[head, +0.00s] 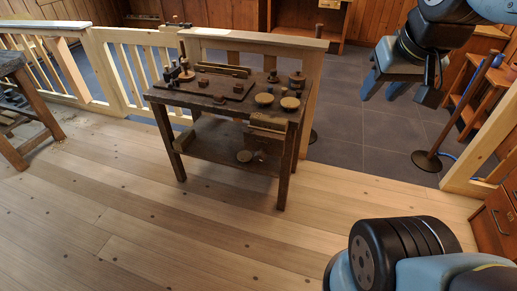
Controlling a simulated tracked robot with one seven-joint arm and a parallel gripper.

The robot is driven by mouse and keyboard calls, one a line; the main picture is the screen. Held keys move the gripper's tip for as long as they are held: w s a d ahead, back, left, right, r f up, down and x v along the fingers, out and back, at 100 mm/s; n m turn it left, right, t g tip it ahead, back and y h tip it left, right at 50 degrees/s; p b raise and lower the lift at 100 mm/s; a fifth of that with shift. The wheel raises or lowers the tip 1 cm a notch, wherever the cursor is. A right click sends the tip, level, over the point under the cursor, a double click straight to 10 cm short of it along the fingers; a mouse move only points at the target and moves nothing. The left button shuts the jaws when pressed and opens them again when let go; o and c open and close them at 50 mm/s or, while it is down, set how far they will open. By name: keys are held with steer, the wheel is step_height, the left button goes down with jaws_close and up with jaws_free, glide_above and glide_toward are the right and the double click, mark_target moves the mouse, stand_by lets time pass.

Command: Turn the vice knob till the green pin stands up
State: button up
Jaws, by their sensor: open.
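My gripper (381,93) hangs in the air at the upper right, fingers downward, open and empty. It is well to the right of the dark wooden workbench (160,96) and apart from it. A wooden vice (267,131) is fixed to the front right of the bench.
On the bench top are two round light discs (264,99), a flat dark board (218,87) and a spindle-like piece (186,68). A pale railing (130,60) runs behind. A pole stand (428,160) is at the right. The plank floor before the bench is clear.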

steer(key=o, duration=0.3)
steer(key=shift+w+a+f+n, duration=0.1)
steer(key=shift+w+f+n, duration=0.1)
steer(key=shift+n, duration=0.1)
steer(key=o, duration=0.3)
steer(key=w+f+n+g+h, duration=0.1)
steer(key=w+f+n+g, duration=0.2)
steer(key=w+f+n, duration=0.2)
steer(key=shift+w+n, duration=0.2)
steer(key=shift+n, duration=0.7)
steer(key=m+t+h, duration=0.5)
steer(key=m+t, duration=0.6)
steer(key=t, duration=0.3)
glide_toward(258, 160)
steer(key=x, duration=1)
steer(key=shift+w+d, duration=0.2)
steer(key=shift+w, duration=0.05)
